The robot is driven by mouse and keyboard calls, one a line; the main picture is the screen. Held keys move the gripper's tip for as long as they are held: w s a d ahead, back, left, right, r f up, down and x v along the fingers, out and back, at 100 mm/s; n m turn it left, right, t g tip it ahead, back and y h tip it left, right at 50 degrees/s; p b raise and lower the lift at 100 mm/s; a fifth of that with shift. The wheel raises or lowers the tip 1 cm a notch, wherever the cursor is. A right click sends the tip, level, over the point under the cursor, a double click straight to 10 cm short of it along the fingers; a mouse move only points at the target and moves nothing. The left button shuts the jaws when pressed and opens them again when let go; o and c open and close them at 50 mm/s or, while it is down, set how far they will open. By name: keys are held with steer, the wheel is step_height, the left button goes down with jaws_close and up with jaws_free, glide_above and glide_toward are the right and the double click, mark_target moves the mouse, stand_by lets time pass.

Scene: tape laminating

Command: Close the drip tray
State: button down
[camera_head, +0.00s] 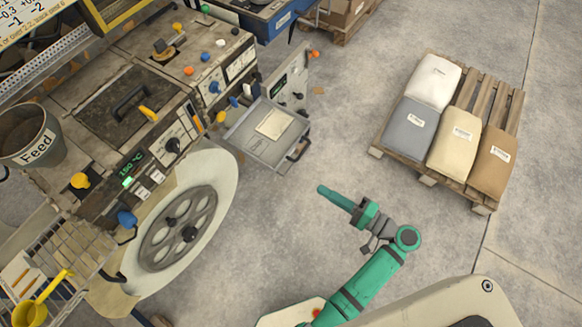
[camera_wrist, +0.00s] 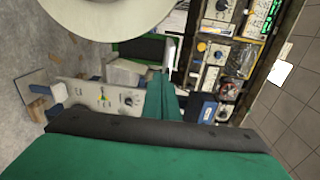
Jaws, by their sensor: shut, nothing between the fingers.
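The drip tray (camera_head: 250,146) is a shallow grey metal drawer standing out from the side of the machine in the head view. A pale sheet or label lies inside it, and a dark handle (camera_head: 300,148) is on its outer end. My gripper (camera_head: 322,189) is green, shut and empty. In the head view it appears below and to the right of the tray, apart from the handle. Its shut fingers also show in the wrist view (camera_wrist: 160,92). I cannot clearly make out the tray in the wrist view.
The machine (camera_head: 75,160) fills the left side, with a large spoked wheel (camera_head: 180,228) low on it. A control panel (camera_head: 292,85) stands behind the tray. A pallet (camera_head: 486,203) with several sacks is at the right. The floor (camera_head: 345,115) between tray and pallet is mostly clear.

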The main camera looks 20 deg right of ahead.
mark_target(282, 163)
steer(key=shift+n+y, duration=0.3)
steer(key=shift+y, duration=0.1)
steer(key=x, duration=0.4)
steer(key=r+x, duration=0.1)
steer(key=x, duration=0.8)
steer(key=shift+w+d+r, duration=0.1)
steer(key=shift+w+r, duration=0.15)
steer(key=shift+r, duration=0.15)
